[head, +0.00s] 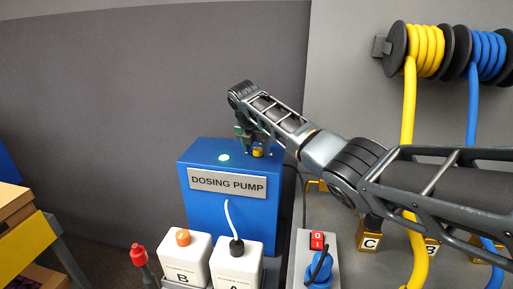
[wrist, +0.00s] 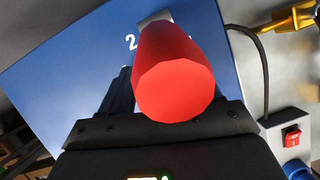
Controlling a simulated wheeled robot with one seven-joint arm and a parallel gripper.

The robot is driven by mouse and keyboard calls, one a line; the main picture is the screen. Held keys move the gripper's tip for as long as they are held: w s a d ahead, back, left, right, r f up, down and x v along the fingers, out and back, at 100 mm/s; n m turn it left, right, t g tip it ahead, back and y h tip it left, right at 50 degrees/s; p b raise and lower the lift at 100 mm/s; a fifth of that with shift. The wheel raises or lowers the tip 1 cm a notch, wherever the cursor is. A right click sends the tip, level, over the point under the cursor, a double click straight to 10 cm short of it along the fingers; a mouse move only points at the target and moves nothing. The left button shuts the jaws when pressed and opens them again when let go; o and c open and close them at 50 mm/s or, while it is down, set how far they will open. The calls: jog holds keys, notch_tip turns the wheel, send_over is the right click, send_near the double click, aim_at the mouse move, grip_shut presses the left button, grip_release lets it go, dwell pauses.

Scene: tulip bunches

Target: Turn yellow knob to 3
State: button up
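The blue dosing pump (head: 205,188) stands in the middle of the head view. A small yellow knob (head: 258,152) shows at its top right, close under my gripper (head: 247,140). In the wrist view the pump's blue face (wrist: 75,70) carries a white digit 2 (wrist: 131,41); other marks are covered. A large red faceted piece (wrist: 175,80) fills the middle there and hides much of my gripper. One dark finger (wrist: 118,95) shows left of it. The yellow knob cannot be made out in the wrist view. I cannot tell whether the fingers touch anything.
White bottles B (head: 182,262) and A (head: 237,264) stand before the pump. A red switch (head: 317,240) and blue plug (head: 320,272) are right of them. Yellow (head: 408,110) and blue (head: 472,110) hoses hang at right.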

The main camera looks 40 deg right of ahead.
jog(key=shift+r, duration=0.1)
jog(key=b+v, duration=0.1)
jog(key=v, duration=0.6)
jog(key=shift+r, duration=0.25)
jog(key=shift+a, duration=0.1)
dwell(0.3)
